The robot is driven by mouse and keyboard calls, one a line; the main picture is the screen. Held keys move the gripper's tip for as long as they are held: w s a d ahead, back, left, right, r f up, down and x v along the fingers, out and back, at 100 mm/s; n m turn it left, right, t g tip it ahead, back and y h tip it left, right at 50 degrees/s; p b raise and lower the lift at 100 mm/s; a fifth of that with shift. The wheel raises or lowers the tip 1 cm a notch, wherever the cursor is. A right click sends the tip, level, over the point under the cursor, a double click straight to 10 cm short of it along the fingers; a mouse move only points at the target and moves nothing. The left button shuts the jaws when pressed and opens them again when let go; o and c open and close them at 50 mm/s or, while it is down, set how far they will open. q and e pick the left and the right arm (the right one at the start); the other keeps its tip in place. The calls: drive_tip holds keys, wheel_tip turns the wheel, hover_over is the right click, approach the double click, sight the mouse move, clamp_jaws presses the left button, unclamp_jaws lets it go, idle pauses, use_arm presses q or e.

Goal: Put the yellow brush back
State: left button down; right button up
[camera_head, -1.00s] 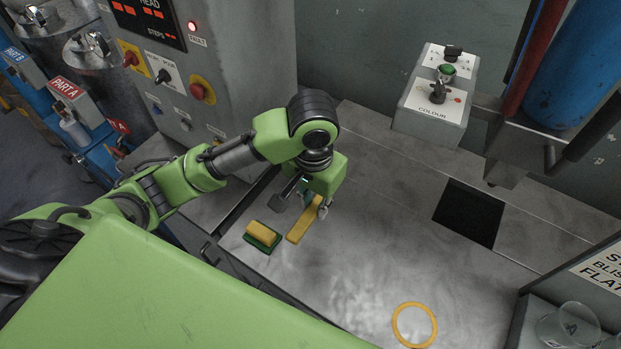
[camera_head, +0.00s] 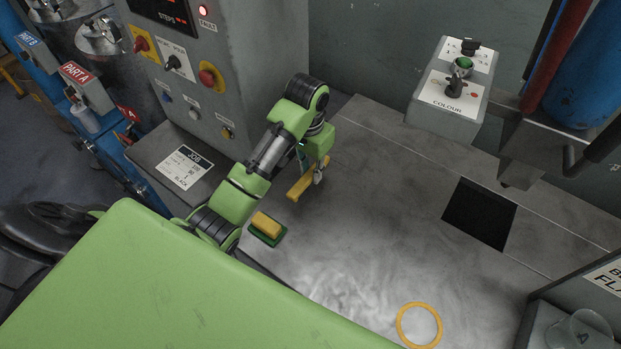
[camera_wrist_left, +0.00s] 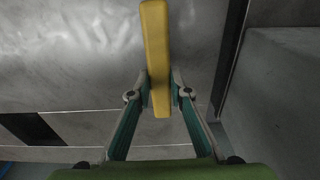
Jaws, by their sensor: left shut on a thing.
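The yellow brush (camera_head: 303,186) shows as a yellow bar held by my left gripper (camera_head: 312,173), beside the control cabinet. In the left wrist view the yellow bar (camera_wrist_left: 156,55) passes between the two fingertips (camera_wrist_left: 159,94) of my left gripper, which is shut on it. Its long end points away from the gripper. Bristles cannot be made out. The bar appears just above the metal bench; the exact gap cannot be told. My right gripper is not in view.
A yellow block on a green base (camera_head: 268,229) sits near the bench's front left edge. A yellow ring (camera_head: 419,325) lies on the metal bench (camera_head: 365,230). A square dark opening (camera_head: 479,213) is at right. A grey colour control box (camera_head: 450,90) stands behind. The middle bench is clear.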

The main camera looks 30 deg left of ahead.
sight(309, 171)
use_arm(q)
drive_tip(key=f+p, duration=0.1)
drive_tip(key=f, duration=0.1)
drive_tip(key=shift+w+a+f+p, duration=0.15)
drive_tip(key=shift+a+f+p, duration=0.15)
drive_tip(key=shift+f+p, duration=0.1)
drive_tip(key=shift+f, duration=0.45)
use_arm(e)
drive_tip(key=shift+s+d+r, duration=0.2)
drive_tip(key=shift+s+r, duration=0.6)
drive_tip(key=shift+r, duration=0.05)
use_arm(q)
drive_tip(key=c, duration=1.9)
unclamp_jaws()
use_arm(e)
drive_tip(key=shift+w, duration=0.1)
